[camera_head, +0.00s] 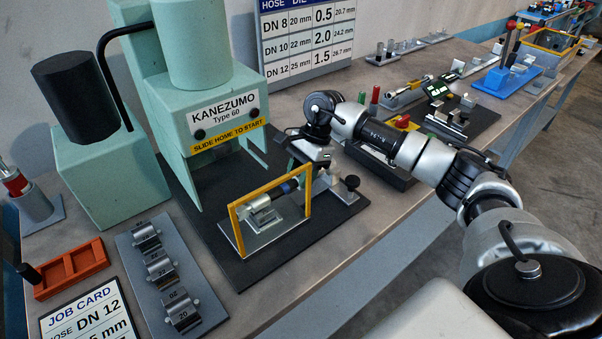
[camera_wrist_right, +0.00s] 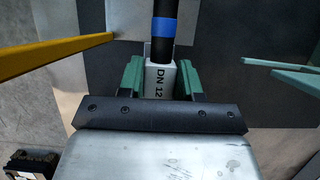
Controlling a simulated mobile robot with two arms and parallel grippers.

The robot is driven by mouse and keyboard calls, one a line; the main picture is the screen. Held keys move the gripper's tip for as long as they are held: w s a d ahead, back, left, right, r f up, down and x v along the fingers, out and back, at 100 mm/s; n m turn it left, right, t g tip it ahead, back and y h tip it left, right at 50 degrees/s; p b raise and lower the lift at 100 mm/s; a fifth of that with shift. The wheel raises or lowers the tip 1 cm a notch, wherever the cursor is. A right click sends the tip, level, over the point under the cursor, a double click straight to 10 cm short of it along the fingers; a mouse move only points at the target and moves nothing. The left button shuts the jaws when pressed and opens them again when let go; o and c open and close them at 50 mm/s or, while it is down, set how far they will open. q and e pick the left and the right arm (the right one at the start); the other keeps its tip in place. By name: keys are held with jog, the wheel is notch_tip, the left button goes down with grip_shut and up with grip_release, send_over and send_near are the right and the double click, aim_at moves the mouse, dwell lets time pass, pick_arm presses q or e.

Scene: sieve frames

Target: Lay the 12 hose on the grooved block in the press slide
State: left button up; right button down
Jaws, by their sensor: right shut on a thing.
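My right gripper (camera_head: 302,176) is shut on the 12 hose at its white "DN 12" tag (camera_wrist_right: 160,82), between green finger pads. The black hose (camera_wrist_right: 163,48) has a blue band, which also shows in the head view (camera_head: 288,187). Its silver end (camera_head: 258,203) points left, inside the yellow frame (camera_head: 236,236) of the press slide. The slide's grey plate (camera_head: 262,240) lies in front of the press. The grooved block is largely hidden under the hose end; I cannot tell whether they touch. My left gripper is not in view.
The green press (camera_head: 213,115) stands behind the slide, on a dark mat (camera_head: 238,272). A rack of numbered dies (camera_head: 160,267), an orange tray (camera_head: 72,268) and the job card (camera_head: 88,312) are at the left. Fittings and tools fill the bench to the right.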

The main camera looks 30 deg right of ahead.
jog(key=shift+f+b, duration=0.4)
jog(key=c, duration=0.7)
grip_release()
jog(key=b+v, duration=0.2)
jog(key=v, duration=0.9)
